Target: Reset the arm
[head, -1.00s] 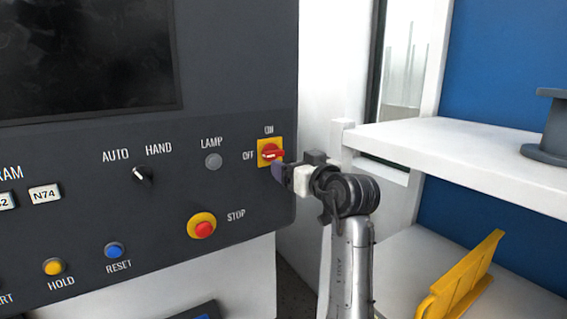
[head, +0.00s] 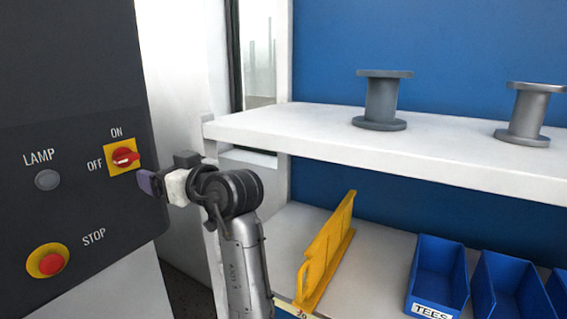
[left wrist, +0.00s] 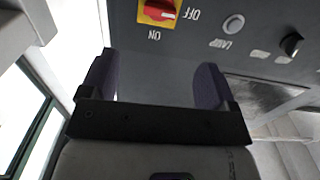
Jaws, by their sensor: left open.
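My left gripper (head: 147,183) is in front of the right edge of a dark control panel (head: 55,110), just below and right of a red rotary switch (head: 124,157) on a yellow plate marked ON and OFF. The left wrist view shows its two purple fingers (left wrist: 155,80) spread apart with nothing between them. There the red switch (left wrist: 159,10) lies beyond the fingers, at the top, and a gap seems to separate them. The red knob lies roughly level in the head view. My right gripper is not in view.
A red stop button (head: 47,262) and a lamp (head: 47,180) are on the panel. To the right, a white shelf (head: 300,130) carries grey flanged spools (head: 382,100). Below it are a yellow bracket (head: 328,250) and blue bins (head: 438,275).

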